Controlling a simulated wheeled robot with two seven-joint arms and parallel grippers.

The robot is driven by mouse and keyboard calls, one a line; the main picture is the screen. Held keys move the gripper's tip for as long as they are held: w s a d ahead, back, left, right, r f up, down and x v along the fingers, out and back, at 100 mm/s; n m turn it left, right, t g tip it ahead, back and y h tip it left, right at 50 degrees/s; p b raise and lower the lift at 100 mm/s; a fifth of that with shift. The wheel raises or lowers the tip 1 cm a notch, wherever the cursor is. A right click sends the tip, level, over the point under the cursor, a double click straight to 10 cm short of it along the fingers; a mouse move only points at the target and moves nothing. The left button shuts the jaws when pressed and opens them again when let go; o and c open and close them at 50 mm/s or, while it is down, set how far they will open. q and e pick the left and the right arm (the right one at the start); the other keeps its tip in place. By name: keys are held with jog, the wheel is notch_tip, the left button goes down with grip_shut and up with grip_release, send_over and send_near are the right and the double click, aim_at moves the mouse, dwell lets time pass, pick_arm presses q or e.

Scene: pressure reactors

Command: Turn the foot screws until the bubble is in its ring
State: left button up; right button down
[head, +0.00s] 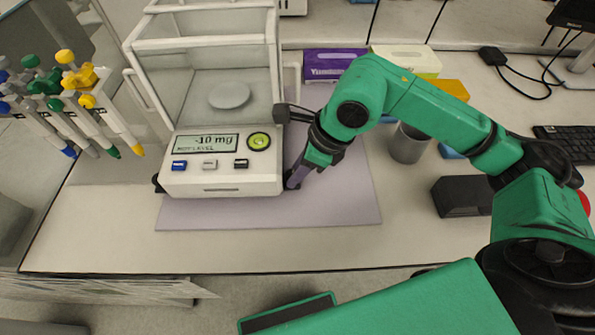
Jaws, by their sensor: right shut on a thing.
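A white analytical balance (223,184) with a glass draft shield stands on a lilac mat (250,216). Its display (206,143) reads "-10 mg" and "NOT LEVEL". The round level vial (259,141) is yellow-green with a dark ring; the bubble is too small to place surely. A dark foot screw (158,183) shows at the balance's front left corner. My right gripper (294,183) is at the front right corner, shut on the foot screw there, which is mostly hidden by the fingers. My left gripper is not in view.
Several pipettes (70,100) hang on a stand at the left. A purple box (333,64), a grey cup (408,142) and a black box (462,196) stand behind and right of the mat. The bench is clear in front of the balance.

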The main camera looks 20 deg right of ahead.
dwell(0.3)
jog(key=c, duration=0.5)
grip_release()
jog(key=b+v, duration=0.1)
jog(key=v, duration=1.3)
jog(key=shift+s+d+r, duration=0.1)
jog(key=shift+s+r, duration=0.15)
